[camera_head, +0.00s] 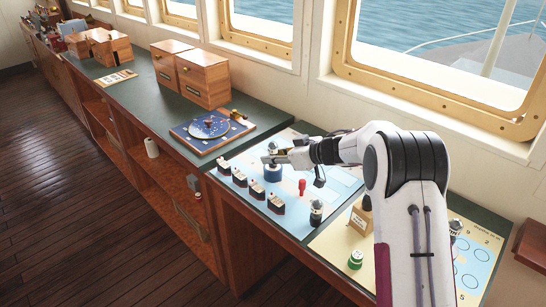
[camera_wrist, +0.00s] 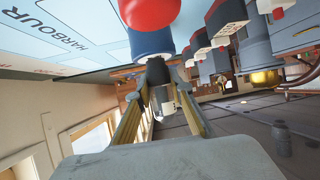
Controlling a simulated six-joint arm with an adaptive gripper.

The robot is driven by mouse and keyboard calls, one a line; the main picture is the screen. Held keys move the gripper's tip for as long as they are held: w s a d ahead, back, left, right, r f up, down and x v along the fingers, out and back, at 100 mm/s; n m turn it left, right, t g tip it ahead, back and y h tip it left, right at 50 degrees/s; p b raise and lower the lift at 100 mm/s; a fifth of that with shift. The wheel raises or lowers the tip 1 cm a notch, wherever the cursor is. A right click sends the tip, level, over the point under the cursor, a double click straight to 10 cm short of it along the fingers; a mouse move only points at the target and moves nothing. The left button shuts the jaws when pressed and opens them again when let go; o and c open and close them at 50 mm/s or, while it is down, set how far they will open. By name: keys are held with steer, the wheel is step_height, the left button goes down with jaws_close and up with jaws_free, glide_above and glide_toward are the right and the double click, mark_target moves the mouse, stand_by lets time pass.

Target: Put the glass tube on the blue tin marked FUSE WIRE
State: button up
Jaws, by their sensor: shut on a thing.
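The blue tin (camera_head: 272,174) stands on the pale blue chart (camera_head: 237,160); its marking is not readable. It also shows in the wrist view (camera_wrist: 151,43), where the picture is upside down. My gripper (camera_head: 277,158) is right at the top of the tin, its fingers (camera_wrist: 155,88) shut on the glass tube (camera_wrist: 160,104). The tube looks clear and silvery with a dark end and a small white label, and is roughly upright. Its dark end is at the tin's top; whether they touch I cannot tell. In the head view the fingers hide most of the tube.
A red peg (camera_head: 302,187) stands close to the tin. Several small dark-and-white blocks (camera_head: 257,190) line the chart's front edge. A silvery piece (camera_head: 316,212), a wooden block (camera_head: 361,216) and a green tin (camera_head: 355,259) stand to the right.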

steer(key=shift+f, duration=0.1)
steer(key=o, duration=1.1)
steer(key=shift+d+r, duration=0.1)
steer(key=shift+r, duration=0.1)
steer(key=v, duration=1.1)
steer(key=shift+s+d+r, duration=0.15)
steer(key=shift+s+d, duration=0.1)
